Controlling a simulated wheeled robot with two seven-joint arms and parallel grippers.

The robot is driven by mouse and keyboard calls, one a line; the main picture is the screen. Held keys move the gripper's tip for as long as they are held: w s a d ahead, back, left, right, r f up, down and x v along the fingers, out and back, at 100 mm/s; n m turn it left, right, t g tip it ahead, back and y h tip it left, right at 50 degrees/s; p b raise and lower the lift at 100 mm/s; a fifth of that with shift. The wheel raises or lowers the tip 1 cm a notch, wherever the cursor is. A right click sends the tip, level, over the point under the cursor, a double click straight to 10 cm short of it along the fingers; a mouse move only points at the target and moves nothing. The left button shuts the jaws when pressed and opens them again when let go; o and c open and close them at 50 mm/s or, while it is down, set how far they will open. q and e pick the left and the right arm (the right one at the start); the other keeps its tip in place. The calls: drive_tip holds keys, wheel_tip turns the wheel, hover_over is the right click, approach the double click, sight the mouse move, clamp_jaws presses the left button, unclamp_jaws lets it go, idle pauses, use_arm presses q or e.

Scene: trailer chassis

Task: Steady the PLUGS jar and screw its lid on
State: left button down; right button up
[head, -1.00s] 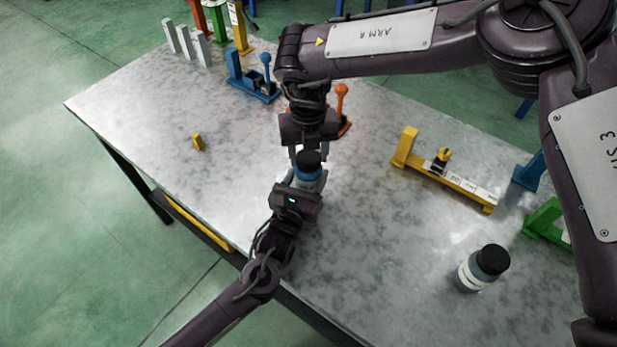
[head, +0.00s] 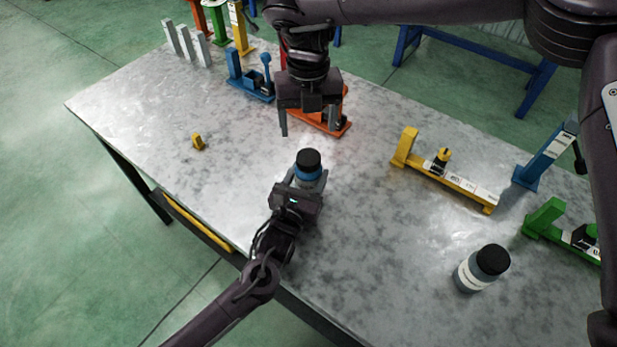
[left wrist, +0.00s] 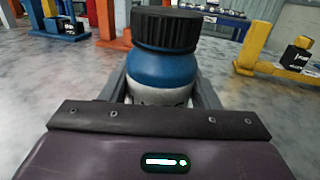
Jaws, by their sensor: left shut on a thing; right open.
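The jar (head: 308,174) stands upright on the metal table, with a blue shoulder, a pale label and a black lid (head: 308,160) sitting on its top. My left gripper (head: 306,184) is shut on the jar's body from the front. In the left wrist view the jar (left wrist: 163,72) stands between the two fingers, its black lid (left wrist: 165,29) level on the neck. The label text is mostly hidden by my gripper, and I cannot tell how tight the lid is. My right gripper (head: 309,124) is open and empty, above and behind the jar, apart from the lid.
A second jar with a black lid (head: 482,268) stands at the right front. A yellow fixture (head: 445,175), an orange one (head: 325,122), a blue one (head: 250,84) and a green one (head: 562,235) stand around the back and right. A small yellow piece (head: 197,141) lies at left. The table's left front is clear.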

sight(304, 185)
drive_tip(key=shift+r, duration=1.4)
use_arm(q)
drive_tip(key=shift+c, duration=2.1)
unclamp_jaws()
drive_tip(key=b+v, duration=0.1)
drive_tip(key=v, duration=0.6)
drive_tip(key=shift+s+a, duration=0.15)
drive_tip(key=shift+s, duration=0.2)
use_arm(e)
drive_tip(key=shift+f, duration=0.7)
